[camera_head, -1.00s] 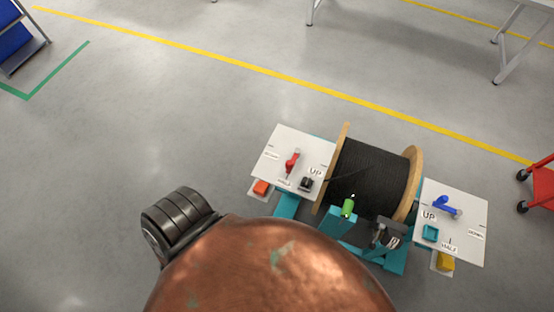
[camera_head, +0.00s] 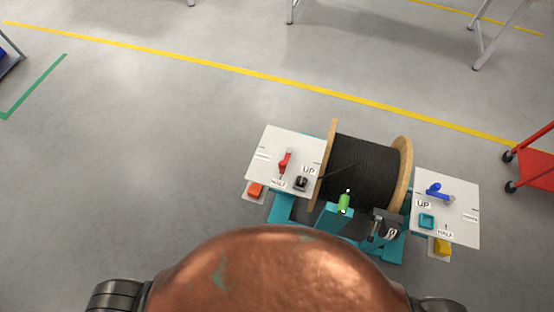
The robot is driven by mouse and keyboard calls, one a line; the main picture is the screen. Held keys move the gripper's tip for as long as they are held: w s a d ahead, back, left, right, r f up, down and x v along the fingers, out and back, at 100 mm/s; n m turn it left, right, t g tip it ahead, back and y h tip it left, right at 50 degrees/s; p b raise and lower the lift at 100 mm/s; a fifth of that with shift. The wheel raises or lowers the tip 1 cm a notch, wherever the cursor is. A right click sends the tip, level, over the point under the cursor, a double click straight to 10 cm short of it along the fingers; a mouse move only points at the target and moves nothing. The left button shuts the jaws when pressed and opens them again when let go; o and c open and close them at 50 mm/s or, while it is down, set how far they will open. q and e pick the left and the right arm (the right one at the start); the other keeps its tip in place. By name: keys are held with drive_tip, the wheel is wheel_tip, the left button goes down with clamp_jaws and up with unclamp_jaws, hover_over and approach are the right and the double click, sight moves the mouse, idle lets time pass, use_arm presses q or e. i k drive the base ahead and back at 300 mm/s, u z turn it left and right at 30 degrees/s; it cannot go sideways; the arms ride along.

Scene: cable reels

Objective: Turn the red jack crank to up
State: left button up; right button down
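The red jack crank (camera_head: 285,163) sits on the left white plate (camera_head: 262,168) beside the cable reel. Its handle stands roughly toward the top of the plate, and the label UP (camera_head: 308,171) is to its right, with HALF (camera_head: 279,182) below it. The third label at the plate's left edge is too small to read. A blue crank (camera_head: 437,190) sits on the right white plate (camera_head: 466,214). Neither of my grippers shows. Only dark parts of my own arms show at the bottom left and bottom right.
The black cable reel (camera_head: 361,173) with wooden flanges stands between the plates on a teal frame (camera_head: 282,208). A green part (camera_head: 344,202) is in front of it. A red cart (camera_head: 537,163) stands at the far right. The grey floor left of the stand is clear.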

sight(283, 164)
drive_tip(key=u, duration=0.05)
drive_tip(key=k, duration=1.1)
drive_tip(key=z, duration=0.8)
drive_tip(key=i, duration=1.45)
drive_tip(key=u, duration=0.35)
